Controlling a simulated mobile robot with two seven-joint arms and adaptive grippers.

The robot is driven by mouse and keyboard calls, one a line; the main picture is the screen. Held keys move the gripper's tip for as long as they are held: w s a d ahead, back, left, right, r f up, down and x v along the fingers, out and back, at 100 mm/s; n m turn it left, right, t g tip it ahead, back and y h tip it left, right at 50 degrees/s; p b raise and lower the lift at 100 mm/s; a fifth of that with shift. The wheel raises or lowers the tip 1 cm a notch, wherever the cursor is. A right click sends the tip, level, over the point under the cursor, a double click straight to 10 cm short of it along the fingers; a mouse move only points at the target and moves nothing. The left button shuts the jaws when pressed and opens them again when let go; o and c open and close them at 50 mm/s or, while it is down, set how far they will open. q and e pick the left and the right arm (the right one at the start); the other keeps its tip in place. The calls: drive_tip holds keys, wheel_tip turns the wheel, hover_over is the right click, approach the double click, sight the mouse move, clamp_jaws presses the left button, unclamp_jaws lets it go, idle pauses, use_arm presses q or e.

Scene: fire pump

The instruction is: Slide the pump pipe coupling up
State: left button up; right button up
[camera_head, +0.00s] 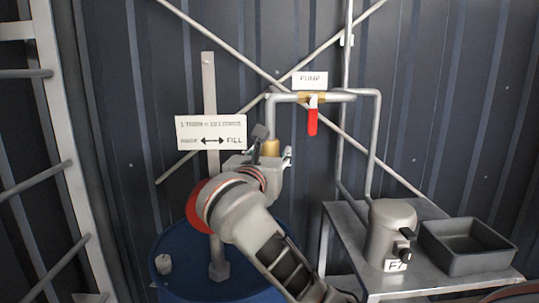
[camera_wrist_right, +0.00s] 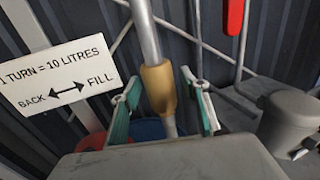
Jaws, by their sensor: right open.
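The pump pipe coupling is a brass-coloured sleeve (camera_wrist_right: 159,90) on a grey vertical pipe (camera_wrist_right: 146,35). In the head view the coupling (camera_head: 270,148) shows just above my right gripper (camera_head: 267,158). In the right wrist view my right gripper (camera_wrist_right: 163,104) is open, with one green-padded finger on each side of the coupling's lower part. Gaps show between the fingers and the coupling. My right arm hides the pipe below the coupling in the head view. My left gripper is not in view.
A red-handled valve (camera_head: 312,119) hangs under the PUMP sign (camera_head: 310,80). A FILL sign (camera_head: 211,132) stands left of the coupling. A blue barrel (camera_head: 178,275) is below. A metal table (camera_head: 345,225) at right holds a grey canister (camera_head: 391,230) and tray (camera_head: 442,262).

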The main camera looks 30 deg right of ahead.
sight(270, 139)
drive_tip(key=shift+w+d, duration=0.1)
clamp_jaws()
wheel_tip(270, 139, up, 5)
drive_tip(key=p, duration=0.2)
drive_tip(key=shift+f+p, duration=0.1)
drive_tip(key=shift+p, duration=0.3)
drive_tip(key=shift+r+p, duration=0.35)
drive_tip(key=shift+r, duration=0.15)
unclamp_jaws()
drive_tip(key=shift+f, duration=0.1)
